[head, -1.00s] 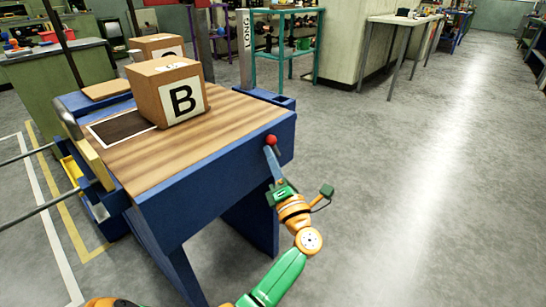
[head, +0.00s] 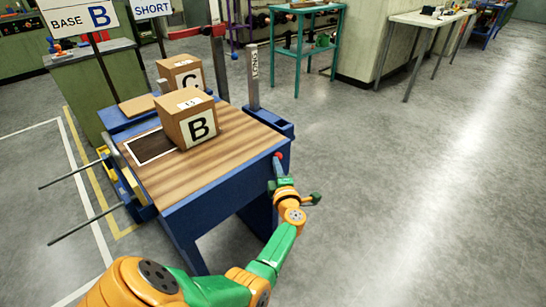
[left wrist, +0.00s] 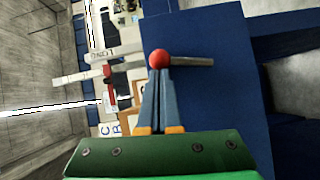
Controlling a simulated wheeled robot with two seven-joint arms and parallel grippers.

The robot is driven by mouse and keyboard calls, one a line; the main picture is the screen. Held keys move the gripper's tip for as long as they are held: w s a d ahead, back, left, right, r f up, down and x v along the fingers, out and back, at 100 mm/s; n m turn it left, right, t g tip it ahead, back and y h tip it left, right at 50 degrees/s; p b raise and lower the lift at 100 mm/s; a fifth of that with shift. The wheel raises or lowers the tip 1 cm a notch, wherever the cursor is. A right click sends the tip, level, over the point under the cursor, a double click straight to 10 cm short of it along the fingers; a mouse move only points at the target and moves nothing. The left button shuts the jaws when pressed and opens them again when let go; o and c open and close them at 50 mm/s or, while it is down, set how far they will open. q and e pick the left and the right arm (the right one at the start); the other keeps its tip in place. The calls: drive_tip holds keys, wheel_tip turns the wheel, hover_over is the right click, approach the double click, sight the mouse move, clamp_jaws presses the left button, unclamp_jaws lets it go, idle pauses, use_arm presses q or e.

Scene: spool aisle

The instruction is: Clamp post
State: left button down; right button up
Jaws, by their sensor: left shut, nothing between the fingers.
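The grey post (head: 253,78) marked LONG stands upright in a blue socket at the table's back right corner. It also shows sideways in the left wrist view (left wrist: 98,57). A red knob (head: 279,155) sits on the table's blue right side; in the left wrist view the red knob (left wrist: 159,58) is on a grey rod (left wrist: 192,61). My left gripper (head: 276,166) is shut and empty, its fingertips at the knob; in the left wrist view the fingers end right below it. I cannot tell whether they touch it. My right gripper is not in view.
The blue table (head: 215,180) has a wood top with box B (head: 190,122) on it, and box C (head: 182,75) is behind. Two rods (head: 85,222) stick out to the left. Signs read BASE B (head: 78,17) and SHORT (head: 152,8). The floor to the right is clear.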

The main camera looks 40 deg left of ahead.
use_arm(q)
drive_tip(key=shift+w+a+m+g+h+p, duration=0.1)
drive_tip(key=shift+w+m+g+h+p, duration=0.35)
drive_tip(key=shift+w, duration=0.45)
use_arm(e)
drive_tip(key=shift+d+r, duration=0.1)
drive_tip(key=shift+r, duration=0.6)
use_arm(q)
drive_tip(key=shift+r, duration=0.1)
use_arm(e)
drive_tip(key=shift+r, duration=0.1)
